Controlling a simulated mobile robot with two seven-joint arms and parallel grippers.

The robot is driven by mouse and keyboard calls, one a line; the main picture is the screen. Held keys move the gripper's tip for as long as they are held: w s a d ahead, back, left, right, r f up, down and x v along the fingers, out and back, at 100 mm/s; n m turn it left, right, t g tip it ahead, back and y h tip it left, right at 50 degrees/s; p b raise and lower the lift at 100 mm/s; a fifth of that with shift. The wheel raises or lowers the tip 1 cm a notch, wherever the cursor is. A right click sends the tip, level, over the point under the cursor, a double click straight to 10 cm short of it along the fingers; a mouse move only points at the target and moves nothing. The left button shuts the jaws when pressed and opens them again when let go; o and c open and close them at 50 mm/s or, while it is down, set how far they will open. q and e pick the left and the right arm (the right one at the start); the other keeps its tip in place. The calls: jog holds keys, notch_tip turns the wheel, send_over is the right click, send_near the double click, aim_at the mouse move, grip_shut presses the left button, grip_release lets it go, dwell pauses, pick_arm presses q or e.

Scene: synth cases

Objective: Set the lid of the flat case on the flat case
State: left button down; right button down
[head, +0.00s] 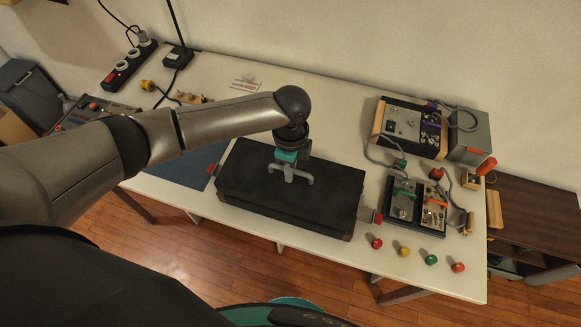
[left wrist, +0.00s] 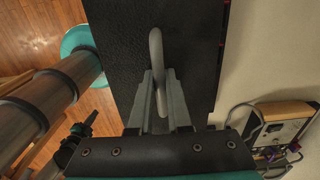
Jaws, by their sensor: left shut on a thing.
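The lid of the flat case (head: 325,185) is a broad black slab with a grey bow handle on top. In the head view it lies over the middle of the white table, level and lined up with the dark body below it. I cannot tell whether a gap is left between lid and case. My left gripper (head: 289,170) is shut on the lid's handle from above. In the left wrist view the two fingers (left wrist: 161,100) stand on either side of the handle (left wrist: 155,50), over the black lid (left wrist: 190,45). My right gripper is not in view.
A blue mat (head: 165,178) lies left of the case. Right of it stand a control box (head: 404,125), a switch panel (head: 415,207) and cables. Several coloured knobs (head: 404,251) lie at the front right edge. A power strip (head: 130,65) is at the back left.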

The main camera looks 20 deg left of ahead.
pick_arm(q)
jog(key=shift+f+b, duration=0.6)
jog(key=shift+f, duration=0.45)
jog(key=c, duration=0.8)
grip_release()
jog(key=shift+f, duration=0.1)
notch_tip(320, 180, up, 15)
jog(key=p, duration=0.2)
jog(key=shift+r+p, duration=0.2)
jog(key=shift+p, duration=0.2)
